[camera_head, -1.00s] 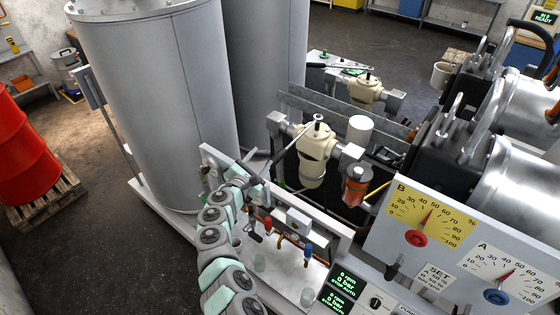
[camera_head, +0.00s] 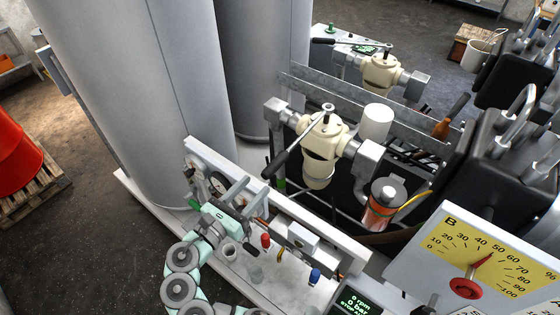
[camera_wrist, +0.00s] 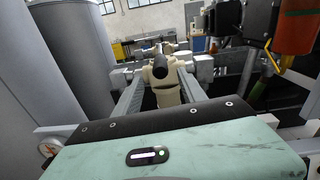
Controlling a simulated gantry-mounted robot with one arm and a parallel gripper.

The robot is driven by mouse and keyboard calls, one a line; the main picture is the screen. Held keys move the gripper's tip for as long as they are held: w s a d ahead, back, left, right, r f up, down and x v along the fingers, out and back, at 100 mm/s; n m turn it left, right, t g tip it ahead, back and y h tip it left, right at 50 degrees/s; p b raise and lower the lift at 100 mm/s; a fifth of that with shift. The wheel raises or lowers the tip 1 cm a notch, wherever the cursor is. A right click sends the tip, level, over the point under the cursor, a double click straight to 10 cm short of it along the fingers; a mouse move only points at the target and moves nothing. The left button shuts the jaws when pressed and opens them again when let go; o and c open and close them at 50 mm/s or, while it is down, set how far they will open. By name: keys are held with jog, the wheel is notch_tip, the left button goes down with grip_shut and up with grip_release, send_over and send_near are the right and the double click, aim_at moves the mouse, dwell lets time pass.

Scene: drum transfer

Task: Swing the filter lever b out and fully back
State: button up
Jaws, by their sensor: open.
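The nearer cream filter (camera_head: 325,145) carries a lever (camera_head: 298,145) with a grey arm and a black grip slanting down-left. I see no letter b on it. My gripper (camera_head: 256,187) is open and empty, just below and left of the grip's end. In the wrist view, my open fingers (camera_wrist: 160,80) point toward the cream filter (camera_wrist: 166,94), and the round black grip end (camera_wrist: 160,72) appears between their tips. I cannot tell how far the grip reaches in between them; no contact is visible.
A second cream filter (camera_head: 383,75) with its own lever (camera_head: 345,42) stands behind. A tall grey tank (camera_head: 140,100) rises at the left. A panel with red and blue taps (camera_head: 314,276) lies below. An orange canister (camera_head: 381,205) and a white cylinder (camera_head: 375,122) stand right of the filter.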

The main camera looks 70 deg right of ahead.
aim_at(274, 166)
jog(key=p+x, duration=0.1)
jog(key=x, duration=0.8)
jog(key=shift+s+d, duration=0.1)
jog(key=shift+d, duration=0.3)
grip_shut()
dwell(0.9)
